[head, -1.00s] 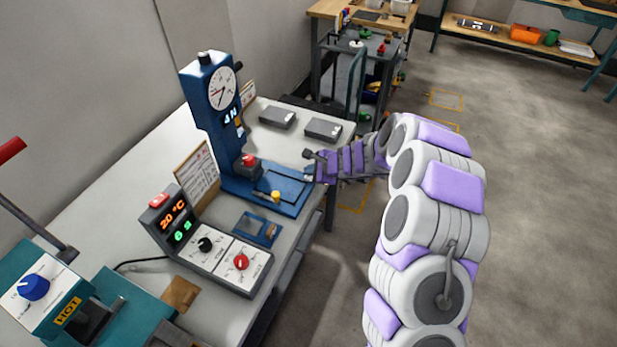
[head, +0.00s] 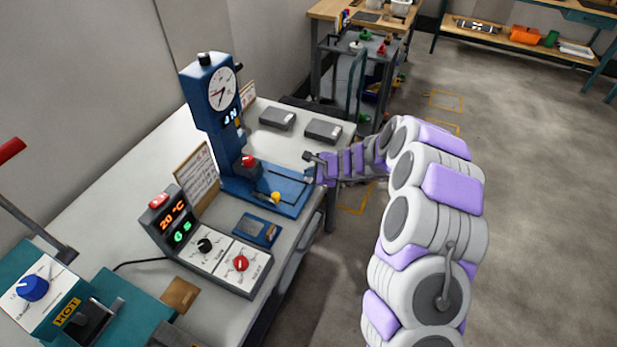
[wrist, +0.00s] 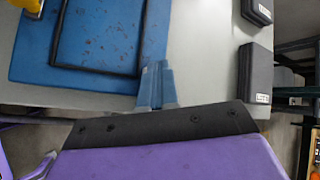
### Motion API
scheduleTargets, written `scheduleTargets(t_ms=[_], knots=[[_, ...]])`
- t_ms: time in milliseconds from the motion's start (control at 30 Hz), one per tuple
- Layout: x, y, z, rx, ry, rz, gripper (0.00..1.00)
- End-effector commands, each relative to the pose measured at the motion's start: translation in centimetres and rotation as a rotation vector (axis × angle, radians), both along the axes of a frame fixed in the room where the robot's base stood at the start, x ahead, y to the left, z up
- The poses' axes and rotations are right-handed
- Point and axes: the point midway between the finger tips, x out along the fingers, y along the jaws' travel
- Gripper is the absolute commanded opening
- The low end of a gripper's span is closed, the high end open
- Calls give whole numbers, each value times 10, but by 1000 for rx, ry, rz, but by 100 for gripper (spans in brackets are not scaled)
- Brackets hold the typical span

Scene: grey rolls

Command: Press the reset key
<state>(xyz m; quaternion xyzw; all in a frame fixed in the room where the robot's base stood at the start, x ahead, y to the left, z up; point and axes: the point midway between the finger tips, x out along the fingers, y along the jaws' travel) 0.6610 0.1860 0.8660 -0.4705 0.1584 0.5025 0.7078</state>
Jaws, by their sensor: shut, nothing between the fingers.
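No label reading reset is legible. Candidate keys are a red button (head: 158,201) on top of the control box (head: 181,235), a red knob (head: 249,160) on the blue press (head: 215,110), and a yellow button (head: 276,197) at the press base's front. The yellow one also shows in the wrist view (wrist: 32,4), cut off at the top left. My gripper (head: 310,175) is at the right end of the blue press base (head: 290,205). In the wrist view its narrow fingers (wrist: 157,82) are together and empty, over the plate's edge. I cannot tell whether they touch it.
Two dark boxes (head: 277,118) (head: 323,131) lie behind the press on the grey table (head: 130,180). A blue tray (head: 258,230) lies between press and control box. A teal machine (head: 60,300) stands at the near left. Open floor (head: 520,180) lies to the right.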

Motion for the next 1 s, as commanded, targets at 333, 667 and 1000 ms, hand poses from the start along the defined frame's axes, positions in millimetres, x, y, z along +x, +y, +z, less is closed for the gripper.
scheduleTargets(t_ms=[333, 667, 1000], knots=[[0, 0, -4, -1, 0, -1, 0], [0, 0, -1, -1, 1, 0, 0], [0, 0, 15, -1, 0, -1, 0]])
